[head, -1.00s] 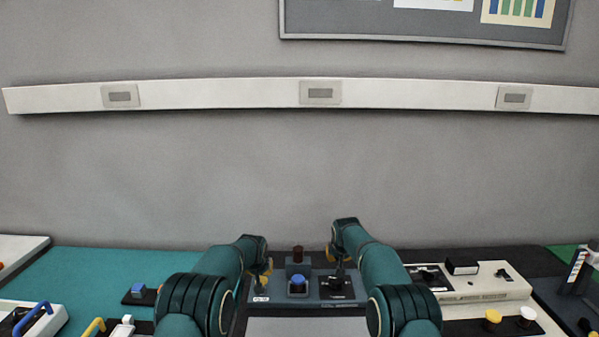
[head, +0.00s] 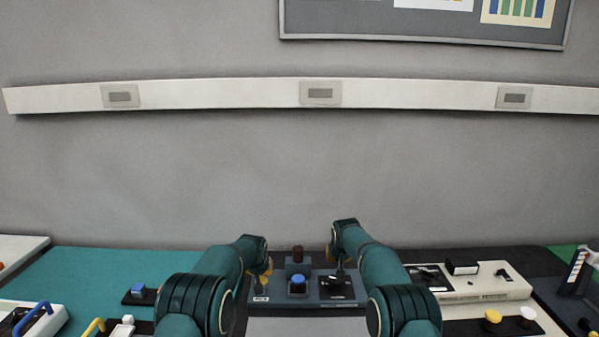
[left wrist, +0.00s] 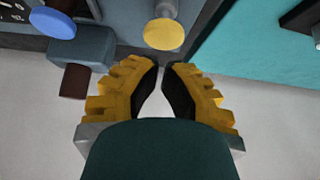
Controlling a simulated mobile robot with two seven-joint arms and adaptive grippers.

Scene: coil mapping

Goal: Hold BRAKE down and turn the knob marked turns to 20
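A dark blue-grey control box (head: 316,303) stands at the middle front in the head view. It carries a blue button (head: 298,283), a dark red button (head: 298,252) behind it, and a black dial plate (head: 337,291) at its right. My left gripper (head: 264,281) is over the box's left side. In the left wrist view its fingertips (left wrist: 160,65) are nearly together, nothing visible between them. A yellow round cap (left wrist: 164,34) on a stalk is just beyond the tips. My right gripper (head: 340,266) is above the dial plate; its fingertips and any knob between them are hard to make out. The markings are unreadable.
A cream device (head: 470,284) stands to the right, with yellow (head: 492,317) and white (head: 528,315) knobs in front. A small blue button (head: 138,290) is at left on the teal surface (head: 90,275). A white rail crosses the wall behind.

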